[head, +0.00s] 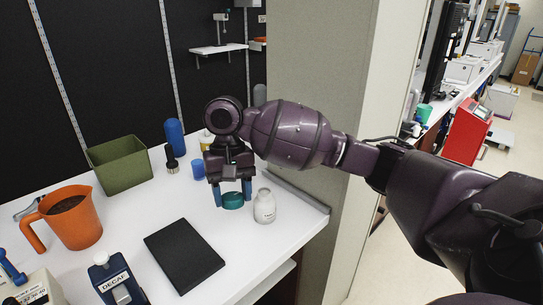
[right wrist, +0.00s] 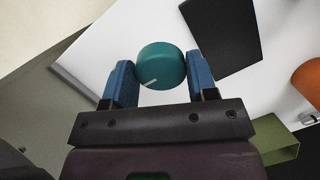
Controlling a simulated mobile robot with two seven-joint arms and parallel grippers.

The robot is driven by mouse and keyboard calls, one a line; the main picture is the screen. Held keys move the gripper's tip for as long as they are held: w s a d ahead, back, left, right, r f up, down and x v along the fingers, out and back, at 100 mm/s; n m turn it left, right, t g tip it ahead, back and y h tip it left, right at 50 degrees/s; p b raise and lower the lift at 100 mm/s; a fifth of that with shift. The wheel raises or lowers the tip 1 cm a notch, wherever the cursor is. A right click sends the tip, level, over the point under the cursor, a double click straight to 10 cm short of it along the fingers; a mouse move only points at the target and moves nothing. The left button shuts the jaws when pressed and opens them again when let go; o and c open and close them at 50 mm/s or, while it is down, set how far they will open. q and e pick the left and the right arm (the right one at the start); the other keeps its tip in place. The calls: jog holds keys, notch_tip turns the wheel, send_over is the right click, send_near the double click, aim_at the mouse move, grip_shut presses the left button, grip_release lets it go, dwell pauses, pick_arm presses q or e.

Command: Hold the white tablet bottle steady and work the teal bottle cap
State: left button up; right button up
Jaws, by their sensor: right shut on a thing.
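The teal bottle cap (head: 233,201) is between the two blue fingers of my right gripper (head: 232,193), low over the white counter. I cannot tell whether the cap touches the counter. In the right wrist view the cap (right wrist: 161,66) sits between the fingertips, with a short white mark on its side, and my right gripper (right wrist: 160,78) is shut on it. The white tablet bottle (head: 265,207) stands upright on the counter just right of the cap, apart from it, with no teal cap on its neck. My left gripper is not in view.
A black flat pad (head: 184,258) lies in front on the counter. The pillar (head: 305,80) rises behind the bottle, near the counter's right edge.

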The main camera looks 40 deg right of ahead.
jog(key=w+d+n+p, duration=0.1)
jog(key=d+n+p, duration=0.2)
jog(key=w+d+n+t+h+p, duration=0.1)
jog(key=w+d+n+p, duration=0.1)
jog(key=d+n, duration=0.1)
jog(key=w+d+n+t+p, duration=0.1)
jog(key=d+n+p, duration=0.2)
jog(key=d+n, duration=0.1)
jog(key=shift+w+d+p, duration=0.3)
jog(key=shift+d, duration=0.45)
jog(key=shift+d+f+h, duration=0.1)
jog(key=shift+d+h, duration=0.15)
jog(key=shift+h, duration=0.05)
jog(key=shift+d+f+n, duration=0.15)
jog(key=shift+f+n, duration=0.05)
jog(key=shift+n, duration=0.1)
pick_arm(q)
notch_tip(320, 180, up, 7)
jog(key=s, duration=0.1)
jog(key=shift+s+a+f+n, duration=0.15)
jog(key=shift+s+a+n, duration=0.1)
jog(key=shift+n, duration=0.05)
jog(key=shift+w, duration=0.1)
